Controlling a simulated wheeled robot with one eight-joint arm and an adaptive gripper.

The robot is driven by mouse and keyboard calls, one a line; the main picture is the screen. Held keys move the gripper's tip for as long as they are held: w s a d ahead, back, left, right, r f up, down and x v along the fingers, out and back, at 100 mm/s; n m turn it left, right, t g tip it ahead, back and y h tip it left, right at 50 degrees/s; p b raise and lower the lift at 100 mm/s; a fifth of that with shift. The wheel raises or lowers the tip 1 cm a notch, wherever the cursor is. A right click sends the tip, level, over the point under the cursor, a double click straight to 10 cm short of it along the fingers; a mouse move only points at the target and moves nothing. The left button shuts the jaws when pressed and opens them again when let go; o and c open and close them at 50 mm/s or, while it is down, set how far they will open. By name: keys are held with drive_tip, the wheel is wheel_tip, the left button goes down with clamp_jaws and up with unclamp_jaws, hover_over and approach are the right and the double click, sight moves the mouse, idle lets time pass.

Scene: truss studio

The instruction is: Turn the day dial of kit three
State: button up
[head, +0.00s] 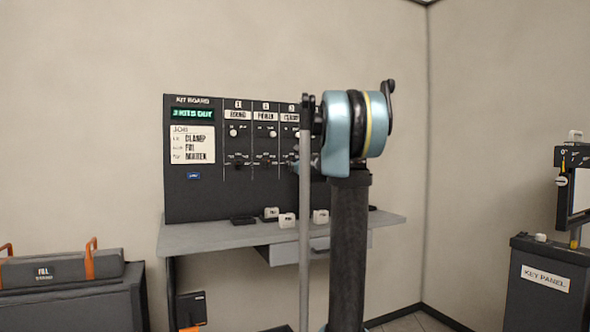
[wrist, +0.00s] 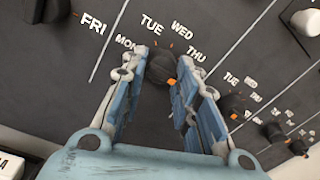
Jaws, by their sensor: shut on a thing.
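A dark round day dial (wrist: 163,64) sits between my gripper's fingers (wrist: 162,74) in the wrist view, with the fingers closed against its two sides. The labels MON, TUE, WED and THU fan around it, and small orange marks show near it. Exactly which day it points to is hard to tell. In the head view my gripper (head: 298,167) is at the lower dial row of the kit board (head: 200,200), around the third column. My arm hides that dial and the board's right part.
Other day dials (wrist: 235,104) line the panel to the right in the wrist view; another dark knob (wrist: 48,10) is at upper left. Below the board, a grey shelf (head: 200,236) carries small white blocks (head: 287,220). A key panel stand (head: 545,280) is at right, a case (head: 60,270) at left.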

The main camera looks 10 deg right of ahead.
drive_tip(key=shift+m, duration=0.9)
drive_tip(key=o, duration=1.1)
drive_tip(key=shift+c, duration=0.2)
drive_tip(key=shift+s, duration=0.1)
drive_tip(key=v, duration=1.1)
drive_tip(key=shift+s, duration=0.3)
